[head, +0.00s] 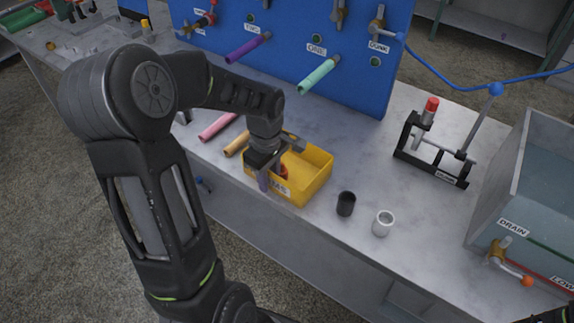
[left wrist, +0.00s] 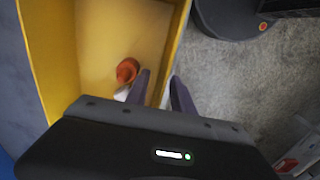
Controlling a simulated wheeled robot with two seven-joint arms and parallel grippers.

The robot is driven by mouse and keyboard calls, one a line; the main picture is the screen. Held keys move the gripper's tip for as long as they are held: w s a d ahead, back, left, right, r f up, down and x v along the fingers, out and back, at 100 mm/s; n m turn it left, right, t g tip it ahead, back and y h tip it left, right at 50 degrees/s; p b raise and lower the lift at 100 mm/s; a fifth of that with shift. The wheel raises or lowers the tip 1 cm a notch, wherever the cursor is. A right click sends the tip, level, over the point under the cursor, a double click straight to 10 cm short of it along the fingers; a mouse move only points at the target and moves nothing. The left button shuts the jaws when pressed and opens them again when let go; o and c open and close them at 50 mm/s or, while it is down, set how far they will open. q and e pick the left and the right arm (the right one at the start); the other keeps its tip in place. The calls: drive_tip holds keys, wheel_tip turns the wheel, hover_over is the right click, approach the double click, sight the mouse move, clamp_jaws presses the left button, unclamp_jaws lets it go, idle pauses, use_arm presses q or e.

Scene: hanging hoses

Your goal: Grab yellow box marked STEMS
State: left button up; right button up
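The yellow box (head: 311,183) is an open tray on the bench. Its front label shows only the letters "MS"; my left gripper hides the rest. My left gripper (head: 270,172) points down at the box's front wall. In the left wrist view its two fingers (left wrist: 160,88) are apart, one inside the box and one outside, with the yellow wall (left wrist: 180,35) between them. Gaps show beside the wall, so it looks ungripped. An orange-red piece with a white part (left wrist: 127,70) lies inside the box.
A black cup (head: 346,204) and a white cup (head: 382,223) stand right of the box. Pink (head: 218,127) and orange (head: 237,144) tubes lie left of it. Behind is a blue panel (head: 290,45) with hoses. A stand (head: 435,150) and a tank (head: 530,180) are farther right.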

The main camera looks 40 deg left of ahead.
use_arm(q)
drive_tip(key=shift+f, duration=0.5)
drive_tip(key=shift+c, duration=0.4)
clamp_jaws()
idle(1.0)
